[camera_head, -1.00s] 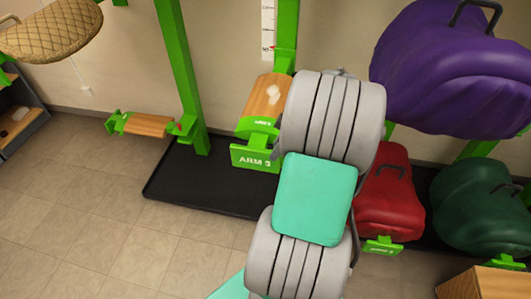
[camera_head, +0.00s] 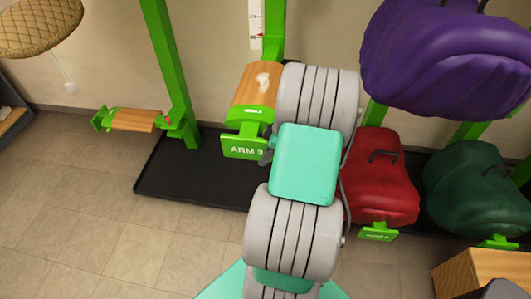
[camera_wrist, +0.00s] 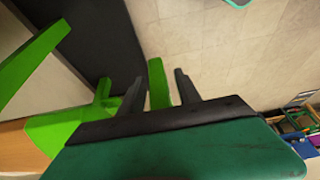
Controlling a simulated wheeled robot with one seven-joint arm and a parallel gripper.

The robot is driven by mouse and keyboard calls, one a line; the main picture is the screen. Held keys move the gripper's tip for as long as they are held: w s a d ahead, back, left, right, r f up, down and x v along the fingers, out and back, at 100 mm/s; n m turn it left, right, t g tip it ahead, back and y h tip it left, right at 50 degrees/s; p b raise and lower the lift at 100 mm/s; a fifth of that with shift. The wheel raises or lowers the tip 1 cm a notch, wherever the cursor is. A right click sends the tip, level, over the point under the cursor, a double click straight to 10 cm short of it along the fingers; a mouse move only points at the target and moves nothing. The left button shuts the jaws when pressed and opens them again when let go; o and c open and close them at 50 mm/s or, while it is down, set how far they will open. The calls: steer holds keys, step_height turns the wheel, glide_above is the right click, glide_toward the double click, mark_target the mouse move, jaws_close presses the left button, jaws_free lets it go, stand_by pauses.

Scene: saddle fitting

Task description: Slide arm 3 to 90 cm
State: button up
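Arm 3 (camera_head: 253,88) is a wooden-topped bracket with a pale smudge on it and a green front plate marked ARM 3 (camera_head: 243,149). It sits on a green post (camera_head: 272,35) with a white scale strip (camera_head: 255,18); a small red mark shows on the strip, but its numbers are too small to read. In the wrist view my gripper (camera_wrist: 159,90) has its two dark fingers apart, with a narrow green bar (camera_wrist: 157,78) between them and gaps on both sides. In the head view my arm hides most of my gripper beside the plate.
A lower wooden bracket (camera_head: 134,119) is on the left post. A purple saddle (camera_head: 440,70) hangs upper right, above red (camera_head: 380,180) and dark green (camera_head: 475,190) saddles. A black mat (camera_head: 180,185) lies below. A wooden box (camera_head: 465,272) stands lower right. The floor at left is clear.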

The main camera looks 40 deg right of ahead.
steer(key=shift+c, duration=0.4)
jaws_close()
stand_by(1.0)
